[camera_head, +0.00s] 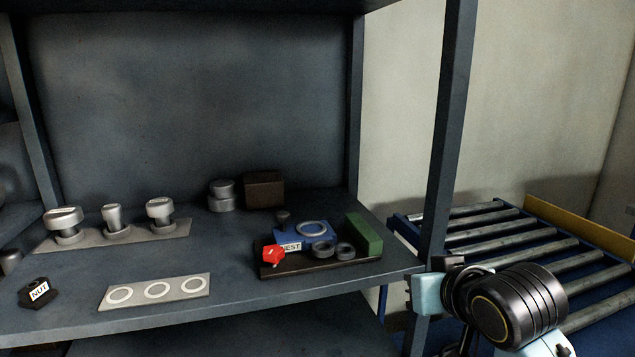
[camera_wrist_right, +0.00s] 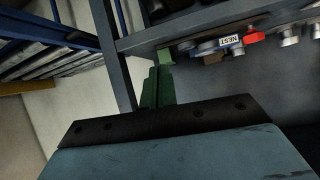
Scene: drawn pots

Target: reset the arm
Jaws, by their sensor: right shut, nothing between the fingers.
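My right arm comes in at the lower right of the head view, with its gripper (camera_head: 428,293) beside the shelf's front right post. Its fingertips are hard to make out there. In the right wrist view the gripper's fingers (camera_wrist_right: 157,90) are shut together and empty, pointing towards the shelf. My left gripper is in neither view. A dark tray (camera_head: 320,268) on the shelf's right side holds a blue plate (camera_head: 290,234) with a grey ring, a NEST label (camera_head: 289,246), a red piece (camera_head: 273,257), dark rings (camera_head: 345,251) and a green block (camera_head: 363,235).
The dark shelf (camera_head: 230,265) also carries a black NUT block (camera_head: 38,293), a plate with three rings (camera_head: 155,303), a strip with three metal pieces (camera_head: 118,239), stacked grey cylinders (camera_head: 221,195) and a brown box (camera_head: 264,189). A post (camera_head: 450,130) and roller conveyor (camera_head: 500,235) stand right.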

